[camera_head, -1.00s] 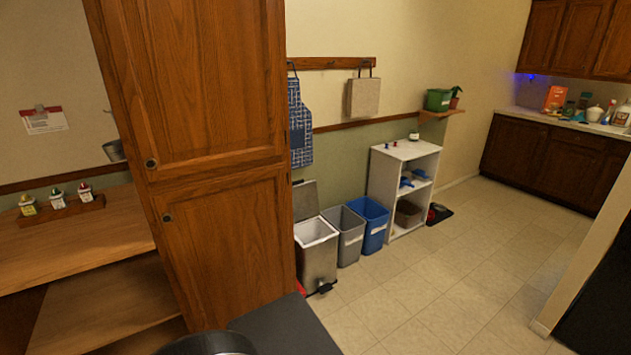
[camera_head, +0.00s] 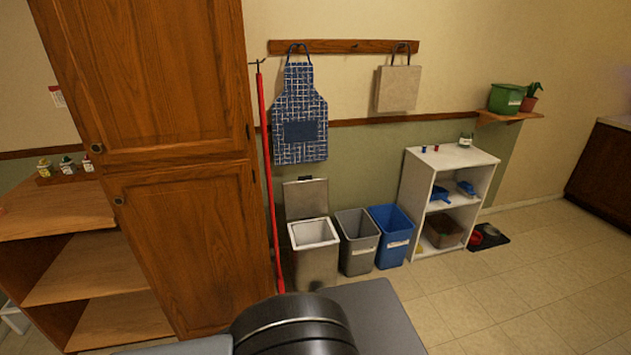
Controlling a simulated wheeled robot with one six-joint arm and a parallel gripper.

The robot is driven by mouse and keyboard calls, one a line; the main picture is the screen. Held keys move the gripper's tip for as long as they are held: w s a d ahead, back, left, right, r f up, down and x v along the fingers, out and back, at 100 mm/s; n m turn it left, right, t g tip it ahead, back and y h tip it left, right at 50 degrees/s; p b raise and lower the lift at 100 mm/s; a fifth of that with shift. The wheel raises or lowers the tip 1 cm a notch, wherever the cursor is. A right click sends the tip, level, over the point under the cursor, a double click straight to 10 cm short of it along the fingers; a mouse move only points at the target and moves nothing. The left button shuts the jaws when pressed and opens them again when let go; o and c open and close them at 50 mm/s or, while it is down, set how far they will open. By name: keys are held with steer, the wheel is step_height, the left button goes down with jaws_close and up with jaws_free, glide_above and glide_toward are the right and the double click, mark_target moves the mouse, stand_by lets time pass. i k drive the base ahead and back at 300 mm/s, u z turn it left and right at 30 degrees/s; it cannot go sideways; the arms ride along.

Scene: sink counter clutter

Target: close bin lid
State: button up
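The bin (camera_head: 315,262) is a silvery step bin with a white inner rim, standing on the floor against the green wall. Its lid (camera_head: 305,198) is open, tipped up and back against the wall side. The lower front of the bin is hidden behind my own body. My gripper is not in view; only dark and grey parts of my own body show at the bottom of the picture.
A grey bin (camera_head: 357,242) and a blue bin (camera_head: 391,235) stand to the right, then a white shelf (camera_head: 455,158). A red pole (camera_head: 270,180) and a tall wooden cabinet (camera_head: 185,225) are left. Open tiled floor (camera_head: 510,305) lies at the right.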

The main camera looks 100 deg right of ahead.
mark_target(306, 196)
steer(key=z, duration=4.6)
steer(key=i, duration=3)
steer(key=u, duration=3.2)
steer(key=i, duration=0.4)
steer(key=u, duration=0.1)
